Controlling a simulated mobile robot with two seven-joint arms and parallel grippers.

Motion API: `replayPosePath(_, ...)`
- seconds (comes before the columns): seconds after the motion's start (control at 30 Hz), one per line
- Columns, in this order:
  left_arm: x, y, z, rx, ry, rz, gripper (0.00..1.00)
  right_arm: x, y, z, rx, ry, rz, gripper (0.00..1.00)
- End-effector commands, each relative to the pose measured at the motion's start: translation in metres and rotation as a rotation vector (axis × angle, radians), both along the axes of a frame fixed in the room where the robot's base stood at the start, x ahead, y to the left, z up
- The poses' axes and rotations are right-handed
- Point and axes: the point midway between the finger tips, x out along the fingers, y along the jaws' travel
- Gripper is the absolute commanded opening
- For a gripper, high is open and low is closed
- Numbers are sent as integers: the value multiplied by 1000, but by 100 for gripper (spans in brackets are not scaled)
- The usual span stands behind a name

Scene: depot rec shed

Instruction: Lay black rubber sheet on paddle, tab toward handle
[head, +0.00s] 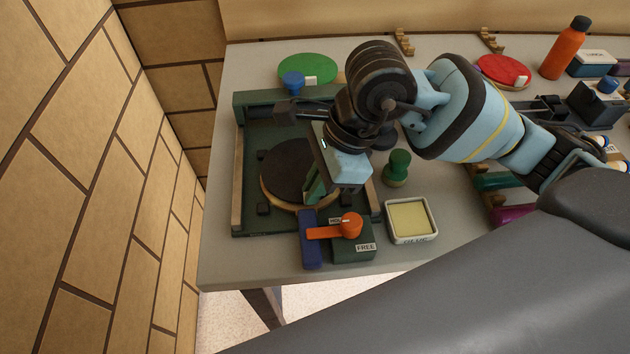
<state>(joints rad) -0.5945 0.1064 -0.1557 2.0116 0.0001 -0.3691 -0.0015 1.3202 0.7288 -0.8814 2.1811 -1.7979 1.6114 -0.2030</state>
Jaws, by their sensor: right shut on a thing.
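The black rubber sheet (284,166) is a dark disc lying over the round wooden face of the paddle. A pale wood rim of the paddle (283,205) shows along the lower edge. The paddle's blue handle (310,252) points toward the near edge of the table. My right gripper (316,190) reaches down at the right, near side of the disc, on the handle side, and is shut on the sheet. The gripper hides the sheet's tab and right edge. I cannot tell whether the whole sheet touches the paddle. My left gripper is out of view.
A dark green fixture (240,128) surrounds the paddle. Its orange lever (336,230) lies across the handle, beside a FREE label. A glue tray (411,221) and green knob (397,168) stand right. Green (307,68) and red (503,70) discs lie behind. A brick wall (110,150) borders the left.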

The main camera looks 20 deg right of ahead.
Motion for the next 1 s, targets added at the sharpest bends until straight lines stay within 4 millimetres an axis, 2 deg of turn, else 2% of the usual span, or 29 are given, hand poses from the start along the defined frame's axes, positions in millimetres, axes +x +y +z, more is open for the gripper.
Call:
replayPosePath(0.97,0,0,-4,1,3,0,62,0,0,-3,1,-1,1,0)
replayPosePath(1.0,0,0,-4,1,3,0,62,0,0,-3,1,-1,1,8)
